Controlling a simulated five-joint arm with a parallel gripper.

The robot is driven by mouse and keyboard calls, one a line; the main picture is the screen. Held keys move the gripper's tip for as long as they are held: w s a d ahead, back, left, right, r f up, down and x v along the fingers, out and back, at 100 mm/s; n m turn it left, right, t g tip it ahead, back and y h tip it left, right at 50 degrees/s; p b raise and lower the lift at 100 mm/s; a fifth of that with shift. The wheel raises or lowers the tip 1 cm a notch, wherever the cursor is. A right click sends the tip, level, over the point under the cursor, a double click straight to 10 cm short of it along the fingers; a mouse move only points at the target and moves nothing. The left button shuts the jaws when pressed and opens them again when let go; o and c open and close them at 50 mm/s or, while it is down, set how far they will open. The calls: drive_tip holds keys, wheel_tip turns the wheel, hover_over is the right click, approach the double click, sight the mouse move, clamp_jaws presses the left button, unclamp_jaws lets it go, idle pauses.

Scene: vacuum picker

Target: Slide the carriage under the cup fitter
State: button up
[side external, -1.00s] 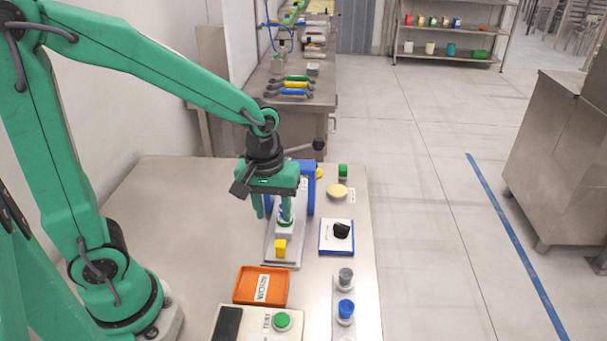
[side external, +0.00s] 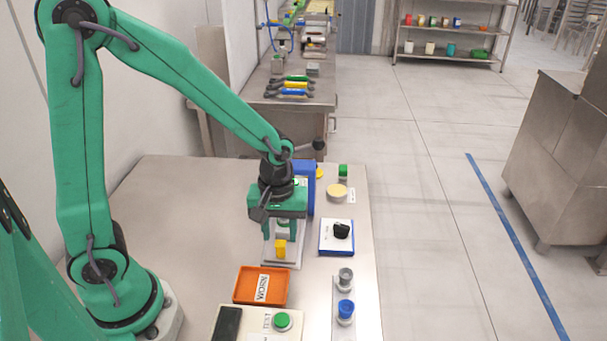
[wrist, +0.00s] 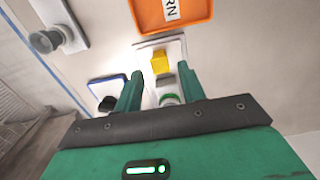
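The cup fitter has a blue upright frame (side external: 304,190) and a dark lever, and my gripper hides much of it. The carriage has a yellow block (side external: 280,249) at its near end and sits on a light base plate (side external: 285,265). My gripper (side external: 280,234) is low over the plate, fingers apart.
An orange tray (side external: 240,287) lies nearest the plate's near end. A box with a green button (side external: 282,321) stands at the front. A blue-edged white panel with a black knob (side external: 341,230) is close on the right. Grey and blue parts (side external: 346,308) stand front right. The table's left side is clear.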

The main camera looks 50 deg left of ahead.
sight(280, 245)
drive_tip(key=shift+f, duration=2.35)
clamp_jaws()
